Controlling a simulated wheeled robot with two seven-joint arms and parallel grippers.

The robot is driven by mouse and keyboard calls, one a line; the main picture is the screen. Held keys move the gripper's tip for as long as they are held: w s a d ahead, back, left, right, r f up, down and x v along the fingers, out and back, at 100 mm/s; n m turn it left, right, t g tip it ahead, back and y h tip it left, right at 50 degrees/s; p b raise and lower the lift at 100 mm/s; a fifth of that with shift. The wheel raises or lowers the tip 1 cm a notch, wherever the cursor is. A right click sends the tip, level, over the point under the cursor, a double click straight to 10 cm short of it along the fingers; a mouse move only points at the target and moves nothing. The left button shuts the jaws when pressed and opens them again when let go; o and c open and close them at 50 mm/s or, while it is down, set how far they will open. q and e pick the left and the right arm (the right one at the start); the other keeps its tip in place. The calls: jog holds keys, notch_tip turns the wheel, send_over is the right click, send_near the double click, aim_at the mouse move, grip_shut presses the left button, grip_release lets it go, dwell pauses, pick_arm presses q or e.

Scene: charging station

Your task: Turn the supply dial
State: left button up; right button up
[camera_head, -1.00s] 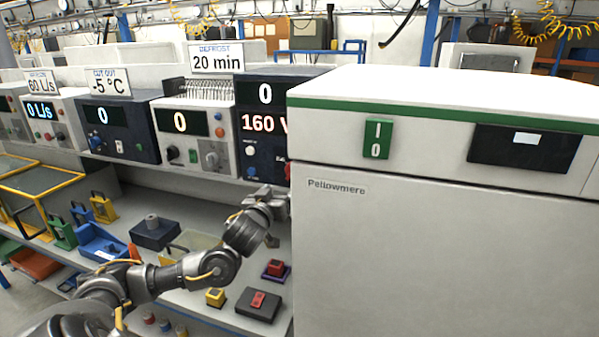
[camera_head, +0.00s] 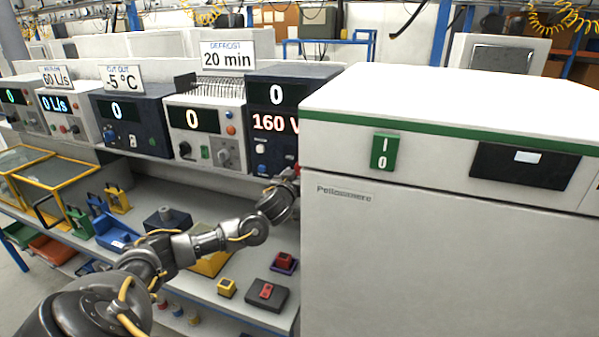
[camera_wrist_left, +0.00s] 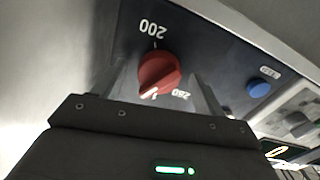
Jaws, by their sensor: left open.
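The red supply dial (camera_wrist_left: 160,72) shows in the left wrist view on a dark panel, with a white pointer mark and the printed numbers 200 and 250 beside it. My left gripper (camera_wrist_left: 162,88) is open, its two fingers on either side of the dial; I cannot tell if they touch it. In the head view the dark supply unit (camera_head: 260,146) reads 0 above and 160 V below. There the dial is not clearly visible, and my left gripper is largely hidden by the white cabinet's edge. My right gripper is not in view.
The white Pellowmere cabinet (camera_head: 430,250) with a green switch (camera_head: 384,151) stands close on the right of my left arm. More instrument units (camera_head: 128,118) line the shelf to the left.

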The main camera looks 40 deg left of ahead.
pick_arm(q)
jog(key=shift+c, duration=0.6)
jog(key=c, duration=0.8)
jog(key=shift+c, duration=0.2)
jog(key=shift+m, duration=0.3)
jog(key=shift+a+m+b, duration=0.1)
jog(key=shift+m+b, duration=0.75)
jog(key=shift+m, duration=1.75)
